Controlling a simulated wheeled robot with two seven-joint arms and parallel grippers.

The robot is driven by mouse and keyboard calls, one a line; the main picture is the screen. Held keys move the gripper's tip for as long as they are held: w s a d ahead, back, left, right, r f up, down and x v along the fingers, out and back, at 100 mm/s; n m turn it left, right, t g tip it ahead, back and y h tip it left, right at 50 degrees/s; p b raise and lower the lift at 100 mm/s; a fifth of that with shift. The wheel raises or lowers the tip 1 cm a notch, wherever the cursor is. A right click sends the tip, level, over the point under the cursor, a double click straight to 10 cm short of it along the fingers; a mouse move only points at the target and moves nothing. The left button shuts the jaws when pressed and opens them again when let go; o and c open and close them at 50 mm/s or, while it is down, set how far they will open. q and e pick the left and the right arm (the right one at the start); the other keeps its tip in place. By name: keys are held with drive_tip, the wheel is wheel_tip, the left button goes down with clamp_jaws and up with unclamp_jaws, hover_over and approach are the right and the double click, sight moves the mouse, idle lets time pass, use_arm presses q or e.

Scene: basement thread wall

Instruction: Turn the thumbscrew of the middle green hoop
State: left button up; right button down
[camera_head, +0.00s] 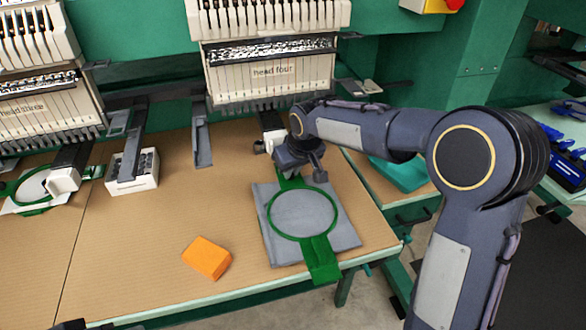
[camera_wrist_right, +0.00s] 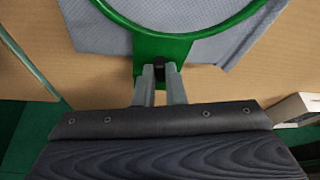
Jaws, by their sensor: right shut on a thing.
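A green hoop (camera_head: 334,225) holds grey cloth (camera_head: 302,211) and lies on the tan table below the "head four" machine. It also shows in the right wrist view (camera_wrist_right: 168,45). My right gripper (camera_wrist_right: 160,78) is at the hoop's far bracket, with its two fingers shut on the small dark thumbscrew (camera_wrist_right: 159,67). In the head view the thumbscrew is hidden behind the gripper (camera_head: 297,163). Another green hoop (camera_head: 36,209) with cloth lies at the far left.
An orange block (camera_head: 206,257) lies left of the hoop, near the front edge. A white box (camera_head: 133,184) with dark contents stands farther back. The machine head (camera_head: 270,75) overhangs the back of the table. The table's left front is mostly clear.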

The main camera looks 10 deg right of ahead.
drive_tip(key=shift+a+m+h, duration=0.15)
drive_tip(key=shift+m+h, duration=0.35)
drive_tip(key=shift+m, duration=0.7)
drive_tip(key=c, duration=1.5)
unclamp_jaws()
drive_tip(key=v, duration=0.7)
drive_tip(key=shift+s+r+p, duration=0.25)
drive_tip(key=shift+r+p, duration=0.05)
drive_tip(key=shift+r, duration=0.05)
